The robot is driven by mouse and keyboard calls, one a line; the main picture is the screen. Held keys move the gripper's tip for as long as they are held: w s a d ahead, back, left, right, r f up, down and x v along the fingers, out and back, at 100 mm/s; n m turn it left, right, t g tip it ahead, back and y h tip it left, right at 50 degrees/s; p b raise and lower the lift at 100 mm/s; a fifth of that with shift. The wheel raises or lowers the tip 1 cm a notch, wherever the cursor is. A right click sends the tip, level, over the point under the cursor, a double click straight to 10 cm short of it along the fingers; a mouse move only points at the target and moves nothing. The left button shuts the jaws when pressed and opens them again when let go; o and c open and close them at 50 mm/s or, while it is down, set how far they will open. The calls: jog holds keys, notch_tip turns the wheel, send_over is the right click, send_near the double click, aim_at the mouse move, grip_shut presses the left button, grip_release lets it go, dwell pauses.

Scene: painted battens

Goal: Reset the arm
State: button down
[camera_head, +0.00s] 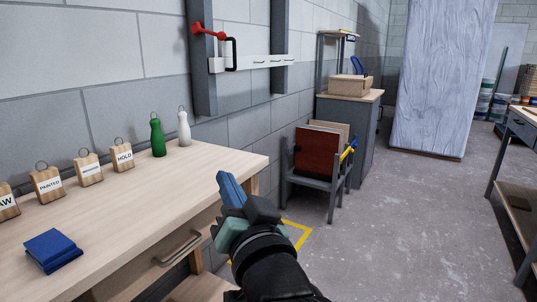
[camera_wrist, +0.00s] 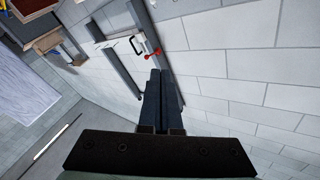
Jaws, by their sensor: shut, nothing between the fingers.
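My gripper (camera_head: 230,189) is in the middle of the head view, raised near the right end of the wooden bench. Its blue fingers are together and hold nothing. In the wrist view the two dark fingers (camera_wrist: 160,75) lie side by side, pointing toward the block wall. My black forearm reaches up from the bottom edge of the head view. No object touches the fingers.
The wooden bench (camera_head: 130,205) holds a folded blue cloth (camera_head: 52,250), several labelled wooden blocks, a green bottle (camera_head: 157,137) and a white bottle (camera_head: 184,128). A wall rail (camera_head: 260,62) has a red handle. A rack (camera_head: 325,160) stands beyond.

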jog(key=s+d+r+t+h+p, duration=0.25)
jog(key=s+r+t+h, duration=0.2)
jog(key=s+r, duration=0.65)
jog(key=s+d+r+t+h+p, duration=0.1)
jog(key=s+d+r+t+h, duration=0.35)
jog(key=r, duration=0.95)
notch_tip(320, 180, up, 25)
jog(key=s+a+y+p, duration=0.1)
jog(key=p, duration=2.4)
jog(key=shift+r+n, duration=0.15)
jog(key=shift+n, duration=0.25)
jog(key=shift+s, duration=0.1)
